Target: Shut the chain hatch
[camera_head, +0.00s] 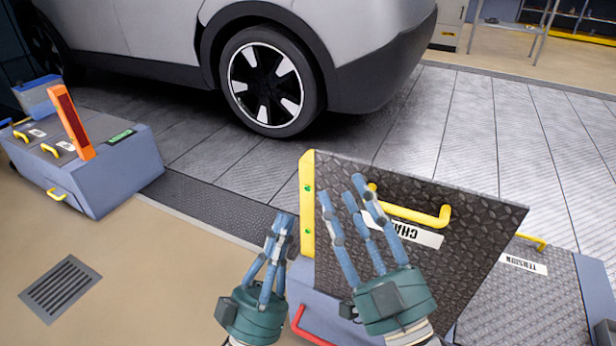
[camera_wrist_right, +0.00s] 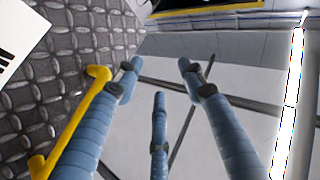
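The chain hatch (camera_head: 462,225) is a dark diamond-plate lid standing raised and tilted, with a yellow edge strip on its left side. Its label, partly hidden, shows "CHA" upside down, and a yellow handle (camera_head: 420,215) sits above the label. My right gripper (camera_head: 343,190) is open in front of the hatch's left part, fingers pointing up. In the right wrist view, the handle (camera_wrist_right: 97,97) lies beside the left finger, with nothing between the fingers; contact is unclear. My left gripper (camera_head: 281,222) looks open and empty, left of the yellow edge strip.
A red handle (camera_head: 308,328) is below the hatch. A second lid labelled "TENSION" (camera_head: 535,290) lies flat at right. A blue-grey case (camera_head: 110,165) stands at left by a floor grate (camera_head: 60,290). A silver car (camera_head: 330,40) stands behind; floor between is clear.

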